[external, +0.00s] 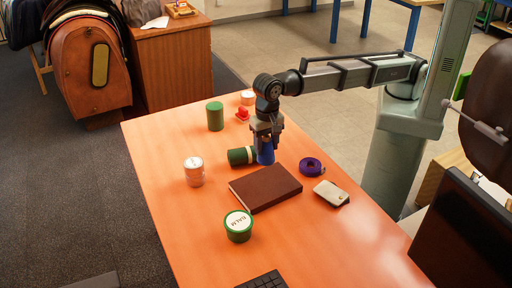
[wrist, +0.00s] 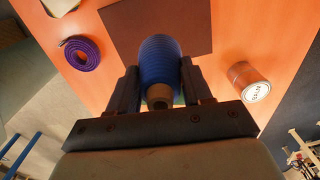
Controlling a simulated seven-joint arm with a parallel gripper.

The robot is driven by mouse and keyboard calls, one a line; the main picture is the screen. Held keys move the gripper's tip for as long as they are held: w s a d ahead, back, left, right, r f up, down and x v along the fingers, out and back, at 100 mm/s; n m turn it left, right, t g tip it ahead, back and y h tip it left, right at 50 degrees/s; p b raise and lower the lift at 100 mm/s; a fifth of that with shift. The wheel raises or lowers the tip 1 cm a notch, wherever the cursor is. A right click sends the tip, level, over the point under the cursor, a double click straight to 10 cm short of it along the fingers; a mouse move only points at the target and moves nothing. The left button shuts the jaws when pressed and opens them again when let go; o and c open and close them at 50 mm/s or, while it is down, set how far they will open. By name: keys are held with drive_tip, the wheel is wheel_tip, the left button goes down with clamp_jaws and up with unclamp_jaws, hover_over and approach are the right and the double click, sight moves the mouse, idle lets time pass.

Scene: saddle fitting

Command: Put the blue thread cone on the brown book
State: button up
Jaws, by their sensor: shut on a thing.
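The blue thread cone (external: 265,153) stands upright in the external view, just behind the brown book (external: 266,187). My gripper (external: 266,136) is above it, shut on its upper part. In the wrist view the blue cone (wrist: 160,62) sits between the two fingers of my gripper (wrist: 160,92), with its narrow tip toward the camera. The brown book (wrist: 180,22) lies flat beyond the cone in that view. I cannot tell whether the cone's base touches the table.
A green cylinder lying on its side (external: 240,156) is close left of the cone. A purple strap roll (external: 312,167) and a pale case (external: 331,194) lie to the right. The book top is clear.

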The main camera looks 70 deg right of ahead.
wheel_tip(320, 180, down, 10)
drive_tip(key=shift+r, duration=0.1)
idle(0.4)
drive_tip(key=o, duration=1.1)
wheel_tip(320, 180, up, 12)
drive_tip(key=shift+r, duration=0.1)
idle(0.4)
